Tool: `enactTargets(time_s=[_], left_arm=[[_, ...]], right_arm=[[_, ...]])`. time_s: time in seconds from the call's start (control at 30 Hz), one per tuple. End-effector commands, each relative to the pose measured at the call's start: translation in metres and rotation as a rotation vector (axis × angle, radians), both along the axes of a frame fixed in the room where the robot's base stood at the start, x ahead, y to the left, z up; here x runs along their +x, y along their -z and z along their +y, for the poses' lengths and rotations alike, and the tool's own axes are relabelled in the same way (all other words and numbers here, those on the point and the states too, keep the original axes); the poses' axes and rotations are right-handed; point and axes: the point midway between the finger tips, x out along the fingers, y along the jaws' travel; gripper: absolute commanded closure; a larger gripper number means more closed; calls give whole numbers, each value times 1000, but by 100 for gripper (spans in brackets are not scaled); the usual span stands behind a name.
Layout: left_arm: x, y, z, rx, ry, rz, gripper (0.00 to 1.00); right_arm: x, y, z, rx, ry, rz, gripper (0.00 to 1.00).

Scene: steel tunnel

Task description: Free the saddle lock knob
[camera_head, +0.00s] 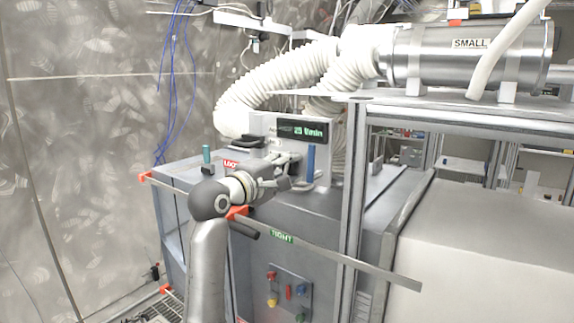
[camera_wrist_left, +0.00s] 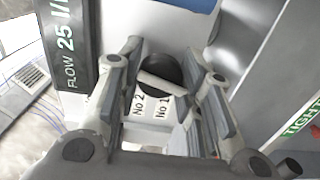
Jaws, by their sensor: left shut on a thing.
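My left gripper (camera_head: 288,168) reaches up and right across the machine top to a panel with a lit display. In the left wrist view its fingers (camera_wrist_left: 163,62) stand apart on either side of a dark round knob (camera_wrist_left: 168,68) with a pale bar across it, and the gripper is shut on it. The knob's lower part and contact edges are partly hidden. Labels "No 2" and "No 1" sit just below the knob. A red label (camera_head: 232,164) lies left of the gripper; a green "TIGHT" label (camera_head: 282,237) is on the front strip. My right gripper is not in view.
The display panel (camera_head: 302,130) stands behind the gripper, with an upright blue cylinder (camera_head: 310,160) close on the right. A teal-topped post (camera_head: 206,154) stands left. A metal frame post (camera_head: 353,190) rises on the right. White hoses (camera_head: 270,85) hang above.

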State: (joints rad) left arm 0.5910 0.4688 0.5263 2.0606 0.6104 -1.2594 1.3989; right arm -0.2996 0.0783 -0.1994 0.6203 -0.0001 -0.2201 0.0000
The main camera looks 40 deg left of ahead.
Motion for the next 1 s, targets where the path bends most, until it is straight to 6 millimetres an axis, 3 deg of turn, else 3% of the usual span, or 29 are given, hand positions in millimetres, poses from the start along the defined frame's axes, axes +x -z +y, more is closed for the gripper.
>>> enactTargets(time_s=[0.5,0.53,0.67,1.0], left_arm=[[0,1,0,-17,-1,-1,90],[0,1,0,-17,0,-1,62],[0,1,0,-17,0,-1,46],[-1,0,0,-16,0,-2,44]], right_arm=[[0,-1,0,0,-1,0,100],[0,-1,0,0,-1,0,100],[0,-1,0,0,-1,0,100],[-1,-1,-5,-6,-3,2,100]])
